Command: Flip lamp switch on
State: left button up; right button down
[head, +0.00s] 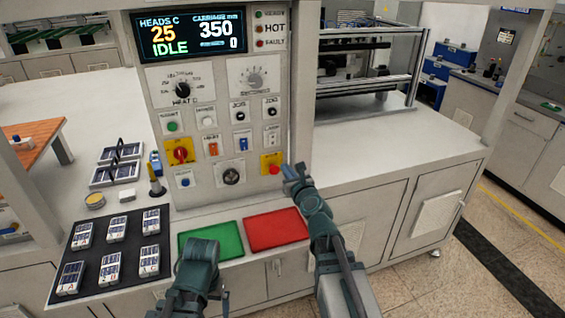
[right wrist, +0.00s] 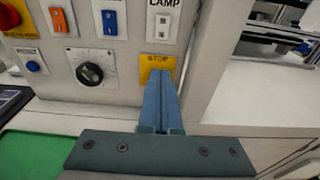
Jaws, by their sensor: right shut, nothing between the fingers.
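The lamp switch (head: 272,138) is a small white rocker on a white plate, on the right side of the control panel. It also shows in the right wrist view (right wrist: 163,28), under the LAMP label. I cannot tell which way it is set. My right gripper (head: 290,170) is shut and empty, its blue fingers pointing at the panel. In the right wrist view its fingertips (right wrist: 161,74) lie over the yellow STOP plate (right wrist: 146,66), below the lamp switch. I cannot tell whether they touch the plate. My left arm shows at the bottom; its fingers are not visible.
The red stop button (head: 274,170) is close to the right fingertips. A blue switch (head: 243,144) and an orange switch (head: 213,149) are left of the lamp switch. A green mat (head: 212,242) and a red mat (head: 276,230) lie below the panel.

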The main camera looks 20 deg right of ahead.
jog(key=shift+s+d+f, duration=0.1)
jog(key=shift+s+f, duration=0.05)
jog(key=shift+s, duration=1.25)
jog(key=s+a+f+n+g+y, duration=0.1)
jog(key=s+a+f+n+g, duration=0.1)
jog(key=a+n, duration=0.4)
jog(key=s+a+f+n+g+y, duration=0.2)
jog(key=s+a+f+n+g, duration=0.1)
jog(key=a+f+n, duration=0.2)
jog(key=s+a+f+n+g+y, duration=0.1)
jog(key=s+a+f+n+g, duration=0.1)
jog(key=a+n, duration=0.4)
jog(key=shift+s+a+f+n+g+y, duration=0.15)
jog(key=shift+a+f+n+g+y, duration=0.1)
jog(key=shift+f+n, duration=0.45)
jog(key=shift+s+a+f+n+g+y, duration=0.2)
jog(key=shift+f+n, duration=0.25)
jog(key=shift+n, duration=0.35)
jog(key=s+f+n+g+h, duration=0.3)
jog(key=s+f+n+g, duration=0.1)
jog(key=s+n, duration=0.4)
jog(key=s+f+n+g+h, duration=0.4)
jog(key=s+n+g, duration=0.1)
jog(key=s+n, duration=0.4)
jog(key=shift+s+d+n, duration=0.2)
jog(key=shift+d+n, duration=0.2)
jog(key=shift+n, duration=0.8)
